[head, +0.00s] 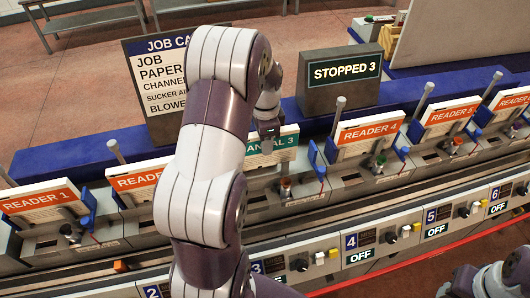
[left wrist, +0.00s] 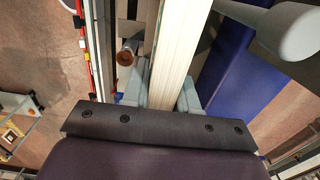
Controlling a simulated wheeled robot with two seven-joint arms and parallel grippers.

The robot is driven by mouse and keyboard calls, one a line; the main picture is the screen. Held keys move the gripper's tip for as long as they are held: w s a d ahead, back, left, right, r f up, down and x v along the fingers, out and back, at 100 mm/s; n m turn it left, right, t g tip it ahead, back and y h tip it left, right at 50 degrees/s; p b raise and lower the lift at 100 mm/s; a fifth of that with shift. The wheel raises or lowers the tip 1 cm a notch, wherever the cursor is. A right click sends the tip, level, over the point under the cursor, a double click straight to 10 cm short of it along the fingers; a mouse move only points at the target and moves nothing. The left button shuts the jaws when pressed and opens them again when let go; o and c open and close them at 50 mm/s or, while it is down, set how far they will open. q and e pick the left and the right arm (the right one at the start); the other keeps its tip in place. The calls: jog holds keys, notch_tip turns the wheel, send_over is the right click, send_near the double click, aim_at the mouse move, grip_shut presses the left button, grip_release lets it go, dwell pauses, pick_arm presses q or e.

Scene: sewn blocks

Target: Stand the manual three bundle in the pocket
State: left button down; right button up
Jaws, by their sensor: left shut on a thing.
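The manual three bundle (head: 287,140) shows a green label ending in "ANUAL 3", its left part hidden by my left arm. It is upright in the row of feeder pockets, between the reader 2 and reader 4 bundles. My left gripper (head: 268,130) is shut on its top edge. In the left wrist view the bundle's pale page block (left wrist: 178,55) runs between the fingers (left wrist: 162,92). The pocket around it shows a blue side guide (head: 317,160) at right; its left side is hidden. I cannot tell whether the bundle touches the pocket floor.
Neighbouring pockets hold reader 1 (head: 40,200), reader 2 (head: 130,182), reader 4 (head: 368,132) and reader 5 (head: 452,113) bundles. Grey posts rise between pockets. A "STOPPED 3" sign (head: 343,73) and a job card board (head: 150,85) stand behind. Numbered control boxes line the front.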

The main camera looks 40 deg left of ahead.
aim_at(265, 165)
pick_arm(q)
jog(key=f, duration=0.2)
jog(key=f+p, duration=0.1)
jog(key=shift+s+d+f, duration=0.1)
jog(key=shift+s+f, duration=0.1)
jog(key=shift+s, duration=0.1)
jog(key=shift+w+f, duration=0.15)
jog(key=shift+f, duration=0.2)
jog(key=c, duration=0.9)
grip_release()
jog(key=shift+f, duration=0.1)
